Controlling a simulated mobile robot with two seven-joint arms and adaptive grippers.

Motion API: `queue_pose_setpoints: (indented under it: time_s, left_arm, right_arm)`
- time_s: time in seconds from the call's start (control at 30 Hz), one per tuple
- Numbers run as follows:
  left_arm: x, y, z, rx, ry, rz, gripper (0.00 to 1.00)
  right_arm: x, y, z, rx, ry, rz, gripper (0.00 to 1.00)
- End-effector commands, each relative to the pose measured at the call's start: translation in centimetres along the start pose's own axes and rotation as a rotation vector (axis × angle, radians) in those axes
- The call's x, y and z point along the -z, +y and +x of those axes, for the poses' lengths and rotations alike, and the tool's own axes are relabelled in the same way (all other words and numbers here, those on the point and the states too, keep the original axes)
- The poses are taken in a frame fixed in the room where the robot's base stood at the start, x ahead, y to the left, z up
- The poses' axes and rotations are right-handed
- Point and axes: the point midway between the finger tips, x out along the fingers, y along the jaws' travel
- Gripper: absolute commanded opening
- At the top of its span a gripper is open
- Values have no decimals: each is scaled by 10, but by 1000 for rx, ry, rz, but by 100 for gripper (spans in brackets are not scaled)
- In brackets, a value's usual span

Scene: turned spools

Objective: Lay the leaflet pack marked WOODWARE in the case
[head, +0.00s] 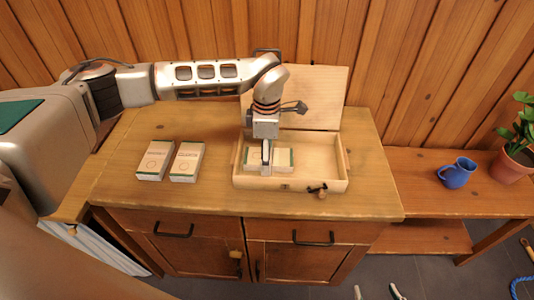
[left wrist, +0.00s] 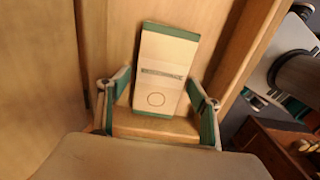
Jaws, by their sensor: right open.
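The open wooden case (head: 342,181) stands on the cabinet top, its lid raised behind. A white leaflet pack with green ends (head: 284,158) lies flat inside, towards the left. It also shows in the left wrist view (left wrist: 162,70), where its printed word is too blurred to read. My left gripper (head: 267,165) reaches down into the case over this pack. In the left wrist view its fingers (left wrist: 160,92) stand apart on either side of the pack, with a narrow gap showing at the left. My right gripper (head: 377,292) is open and empty at the bottom edge, in front of the cabinet.
Two similar packs, a left one (head: 155,161) and a right one (head: 187,162), lie on the cabinet top (head: 215,200) left of the case. A low bench (head: 410,185) at right holds a blue mug (head: 455,175) and a potted plant (head: 514,160). The cabinet top right of the case is clear.

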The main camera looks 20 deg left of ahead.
Motion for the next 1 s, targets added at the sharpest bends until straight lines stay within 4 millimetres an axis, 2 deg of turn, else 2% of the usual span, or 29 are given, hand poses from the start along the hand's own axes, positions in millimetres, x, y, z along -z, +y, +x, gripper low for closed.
queue_pose_setpoints:
  time_s: [0.3,0.47,0.8,1.0]
  left_arm:
    - [0,0,-1,0,0,0,65]
    - [0,1,-13,-3,-1,1,65]
    - [0,1,-81,-4,0,0,65]
    - [0,1,-111,-3,0,0,65]
  right_arm:
    - [1,0,0,0,0,0,59]
    - [1,0,0,0,2,0,59]
    - [-1,0,1,0,2,0,59]
    - [-2,0,1,0,1,0,59]
